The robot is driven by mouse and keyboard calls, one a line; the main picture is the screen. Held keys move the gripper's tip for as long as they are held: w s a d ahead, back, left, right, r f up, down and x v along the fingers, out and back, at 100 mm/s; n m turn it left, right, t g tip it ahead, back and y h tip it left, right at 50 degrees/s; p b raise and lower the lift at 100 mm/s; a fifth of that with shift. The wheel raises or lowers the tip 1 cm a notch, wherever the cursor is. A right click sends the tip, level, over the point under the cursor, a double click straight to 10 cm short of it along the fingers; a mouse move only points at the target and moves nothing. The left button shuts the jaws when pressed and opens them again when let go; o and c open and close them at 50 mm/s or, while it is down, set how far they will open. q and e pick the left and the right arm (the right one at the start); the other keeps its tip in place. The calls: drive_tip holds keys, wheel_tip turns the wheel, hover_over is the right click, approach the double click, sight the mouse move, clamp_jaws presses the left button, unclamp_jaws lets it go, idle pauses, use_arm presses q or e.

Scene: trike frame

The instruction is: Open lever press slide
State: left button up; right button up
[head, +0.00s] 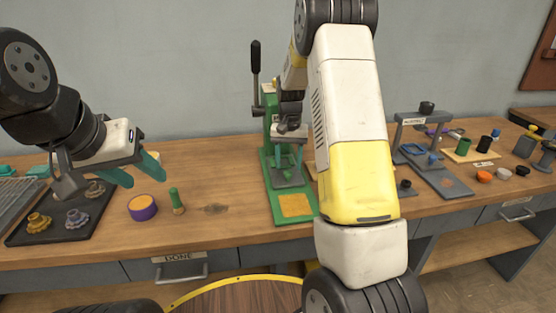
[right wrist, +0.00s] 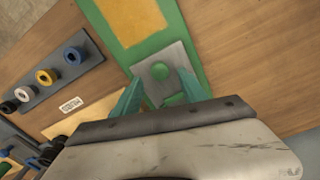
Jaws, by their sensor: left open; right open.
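The green lever press (head: 269,122) stands on the bench with its black lever (head: 255,62) upright. Its green base holds a yellow pad (head: 295,205) at the front and a grey slide plate (head: 287,180) behind it. In the right wrist view the slide (right wrist: 173,66) shows a round green spot and lies partly between my fingers. My right gripper (head: 288,163) is open over the slide, pointing down; in its wrist view its teal fingertips (right wrist: 160,82) are apart. Whether they touch the slide is unclear. My left gripper (head: 142,172) is open and empty above the bench, left of the press.
A purple-rimmed yellow cup (head: 142,207) and a green-topped peg (head: 176,201) stand left of the press. A dark tray (head: 60,235) holds gear-like parts. My right arm hides bench right of the press. A grey fixture (head: 440,177) stands farther right.

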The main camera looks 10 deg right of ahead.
drive_tip(key=shift+f, duration=1.2)
clamp_jaws()
drive_tip(key=shift+r, duration=0.1)
idle(0.5)
